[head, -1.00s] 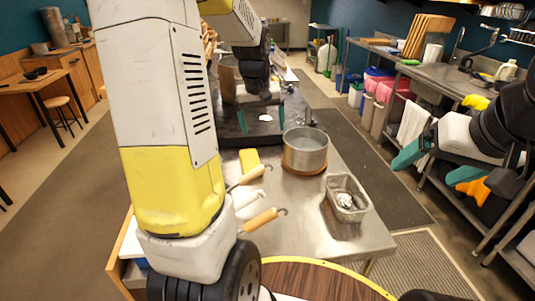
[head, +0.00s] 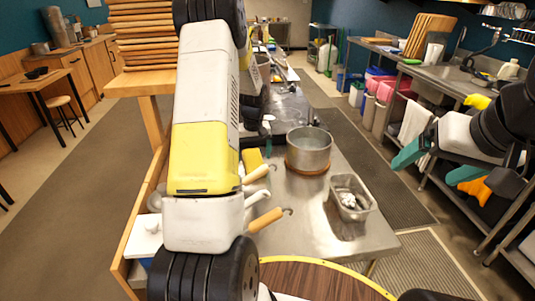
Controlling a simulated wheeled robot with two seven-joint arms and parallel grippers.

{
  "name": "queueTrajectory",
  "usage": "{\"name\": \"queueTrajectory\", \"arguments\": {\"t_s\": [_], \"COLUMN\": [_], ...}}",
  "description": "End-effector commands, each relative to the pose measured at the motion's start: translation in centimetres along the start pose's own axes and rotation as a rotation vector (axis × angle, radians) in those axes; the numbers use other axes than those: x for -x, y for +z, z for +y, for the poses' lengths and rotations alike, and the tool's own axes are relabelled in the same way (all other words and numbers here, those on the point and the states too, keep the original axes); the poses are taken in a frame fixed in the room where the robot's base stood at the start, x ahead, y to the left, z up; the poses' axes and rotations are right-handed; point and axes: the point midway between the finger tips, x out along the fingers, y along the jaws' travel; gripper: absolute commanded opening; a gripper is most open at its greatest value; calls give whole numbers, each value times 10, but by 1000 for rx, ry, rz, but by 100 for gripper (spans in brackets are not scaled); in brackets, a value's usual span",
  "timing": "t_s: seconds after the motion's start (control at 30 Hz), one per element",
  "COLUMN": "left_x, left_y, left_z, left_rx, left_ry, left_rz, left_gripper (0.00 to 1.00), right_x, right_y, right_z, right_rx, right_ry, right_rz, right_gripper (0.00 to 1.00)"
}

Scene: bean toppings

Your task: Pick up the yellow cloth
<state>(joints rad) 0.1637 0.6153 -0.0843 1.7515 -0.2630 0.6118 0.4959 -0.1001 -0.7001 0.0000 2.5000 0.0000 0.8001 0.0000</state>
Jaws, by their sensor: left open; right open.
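A yellow item (head: 253,159), which looks like the folded yellow cloth, lies on the steel table left of the metal pot (head: 309,150). My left arm hides its left part. My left gripper (head: 262,128) is above the table, beyond the yellow item, and mostly hidden behind my arm. My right gripper (head: 425,170) is open and empty in the air at the right, over the aisle.
A metal tin (head: 350,197) stands on the steel table (head: 300,237) right of two wooden-handled tools (head: 265,219). A stack of wooden boards (head: 143,35) stands at the left. Another yellow item (head: 476,101) is by the right counter. The right aisle is clear.

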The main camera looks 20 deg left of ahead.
Motion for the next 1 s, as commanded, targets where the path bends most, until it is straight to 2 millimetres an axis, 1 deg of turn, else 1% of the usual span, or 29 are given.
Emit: {"name": "queueTrajectory", "arguments": {"t_s": [0.03, 0.13, 0.2, 0.37, 0.47, 0.5, 0.57, 0.7, 0.77, 1.0], "left_x": [-10, -21, -24, -23, -23, -23, -23, -23, -23, -21], "left_y": [0, 0, 0, 0, 0, 0, 0, 0, 0, -1], "left_z": [-1, 0, 0, 0, 0, 0, 0, 0, 0, 0], "left_rx": [0, 0, 0, -1, -1, -1, -1, -1, -1, -1], "left_ry": [-1, -1, 0, 0, 0, 0, 0, 0, 1, 1], "left_rz": [-3, -1, 1, 1, 1, 1, 1, 1, 1, 2], "left_gripper": [89, 89, 89, 89, 71, 64, 52, 24, 14, 14], "right_x": [0, 0, 0, 0, 0, 0, 0, 0, 0, 0], "right_y": [0, 0, 0, 0, 0, 0, 0, 0, 0, 0], "right_z": [0, 0, 0, 0, 0, 0, 0, 0, 0, 0], "right_rx": [0, 0, 0, 0, 0, 0, 0, 0, 0, 0], "right_ry": [0, 0, 0, 0, 0, 0, 0, 0, 0, 0], "right_rz": [0, 0, 0, 0, 0, 0, 0, 0, 0, 0], "right_gripper": [85, 85, 85, 85, 85, 85, 85, 85, 85, 85]}}
